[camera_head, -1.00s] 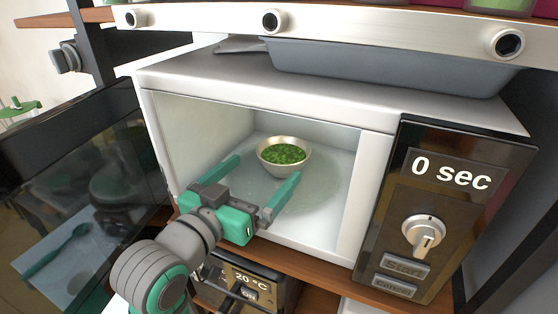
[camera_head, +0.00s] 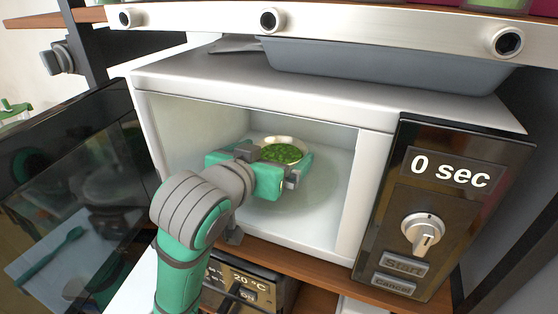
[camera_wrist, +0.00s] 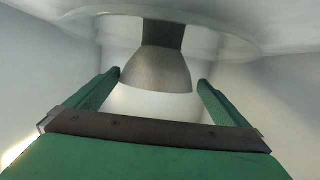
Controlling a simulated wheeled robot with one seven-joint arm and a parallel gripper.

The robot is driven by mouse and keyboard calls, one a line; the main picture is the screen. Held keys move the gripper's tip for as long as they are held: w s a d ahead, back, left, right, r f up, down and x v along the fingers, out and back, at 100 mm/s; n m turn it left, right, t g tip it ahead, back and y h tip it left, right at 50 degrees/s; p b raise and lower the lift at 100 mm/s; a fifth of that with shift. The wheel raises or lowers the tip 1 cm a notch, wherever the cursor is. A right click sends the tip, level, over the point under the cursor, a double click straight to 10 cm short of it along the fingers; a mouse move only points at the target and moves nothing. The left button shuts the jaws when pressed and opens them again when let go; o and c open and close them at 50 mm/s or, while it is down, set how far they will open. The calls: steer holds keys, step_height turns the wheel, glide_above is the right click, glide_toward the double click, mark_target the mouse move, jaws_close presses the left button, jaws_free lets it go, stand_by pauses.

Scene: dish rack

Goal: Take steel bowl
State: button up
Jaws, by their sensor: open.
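My gripper (camera_head: 268,160) is inside the microwave, right in front of the bowl. In the wrist view the bowl (camera_wrist: 157,72) shows as a grey metal side between and just beyond the two green fingers of my gripper (camera_wrist: 160,88). The fingers are open, with a gap on each side of the bowl, and I see no contact.
The microwave door (camera_head: 75,190) hangs open at the left. The control panel (camera_head: 440,210) reads 0 sec. A grey tray (camera_head: 380,68) sits on top of the microwave. The cavity walls and ceiling are close around my arm.

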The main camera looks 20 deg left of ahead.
mark_target(288, 144)
steer(key=shift+d+x, duration=0.15)
steer(key=shift+x, duration=1.4)
steer(key=shift+d+x, duration=0.1)
steer(key=shift+x, duration=1.4)
steer(key=shift+r, duration=0.25)
steer(key=c, duration=1)
steer(key=shift+c, duration=0.2)
steer(key=shift+r, duration=0.15)
